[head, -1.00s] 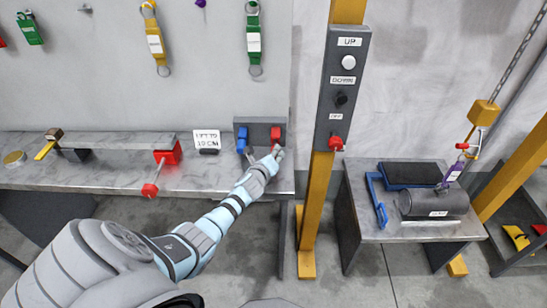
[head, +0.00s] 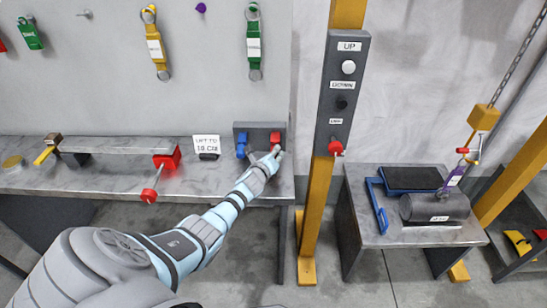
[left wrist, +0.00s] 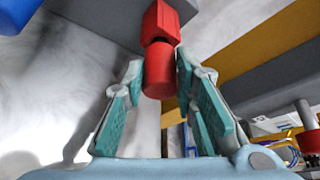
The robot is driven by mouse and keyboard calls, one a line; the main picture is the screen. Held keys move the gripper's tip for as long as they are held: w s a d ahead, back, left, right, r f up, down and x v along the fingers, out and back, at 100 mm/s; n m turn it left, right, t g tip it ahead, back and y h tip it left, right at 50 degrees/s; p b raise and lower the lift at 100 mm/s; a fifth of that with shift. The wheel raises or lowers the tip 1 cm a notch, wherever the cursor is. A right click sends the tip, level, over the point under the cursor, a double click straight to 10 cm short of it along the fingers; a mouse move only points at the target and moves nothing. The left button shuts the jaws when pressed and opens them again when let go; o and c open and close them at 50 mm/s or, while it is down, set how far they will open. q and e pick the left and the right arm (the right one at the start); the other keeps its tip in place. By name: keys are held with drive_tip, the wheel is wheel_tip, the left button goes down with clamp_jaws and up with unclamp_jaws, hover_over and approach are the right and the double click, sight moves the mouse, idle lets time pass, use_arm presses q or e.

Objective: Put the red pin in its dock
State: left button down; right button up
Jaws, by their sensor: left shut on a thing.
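My left gripper (head: 268,158) is at the front of the grey dock block (head: 258,128) on the bench. In the left wrist view my fingers (left wrist: 160,95) stand on both sides of a red cylinder, the red pin (left wrist: 159,75), and are shut on it. The pin's end lies close under a square red block (left wrist: 165,20), with a short dark part between them. I cannot tell how far the pin is seated. The red part on the dock (head: 275,138) also shows above my gripper in the head view. My right gripper is not in view.
A blue piece (head: 242,143) is on the dock, left of the red one. A white sign (head: 206,144) and a red clamp (head: 167,158) are farther left on the bench. A yellow post with a control box (head: 341,95) stands to the right. A grey cylinder (head: 420,208) lies on a side table.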

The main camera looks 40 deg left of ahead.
use_arm(q)
drive_tip(key=shift+w+a, duration=0.25)
drive_tip(key=shift+w, duration=0.1)
drive_tip(key=c, duration=1.2)
unclamp_jaws()
drive_tip(key=v, duration=1.2)
